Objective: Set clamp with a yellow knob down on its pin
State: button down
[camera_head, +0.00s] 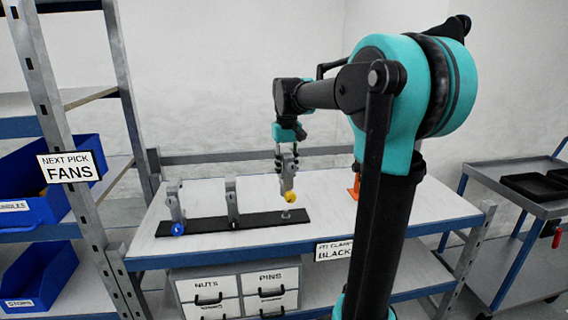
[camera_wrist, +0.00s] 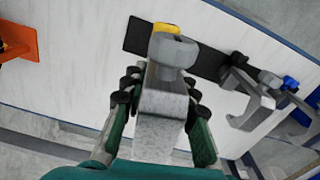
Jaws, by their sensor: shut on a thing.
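The clamp with a yellow knob (camera_head: 288,172) is grey and hangs from my gripper (camera_head: 285,154), knob downward, above the table. In the wrist view the grey clamp (camera_wrist: 163,100) fills the space between the fingers of my gripper (camera_wrist: 160,98), which are shut on it; its yellow knob (camera_wrist: 166,28) shows at the far end. In the head view a small light pin (camera_head: 286,213) stands at the right end of the black base strip (camera_head: 255,222), just below the knob. In the wrist view the clamp hides part of the strip.
On the strip stand a clamp with a blue knob (camera_head: 176,210) at the left and another grey clamp (camera_head: 232,203) in the middle. An orange object (camera_head: 354,187) is at the right on the table (camera_head: 330,214). Shelving with blue bins (camera_head: 28,211) stands left; a grey cart (camera_head: 520,195) stands right.

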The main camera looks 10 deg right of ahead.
aim_at(287, 184)
jog(key=shift+w+f, duration=0.1)
jog(key=shift+f, duration=2.8)
jog(key=shift+f, duration=1.3)
jog(key=c, duration=1.1)
grip_release()
jog(key=shift+o, duration=0.4)
jog(key=o, duration=0.5)
jog(key=shift+r, duration=5.45)
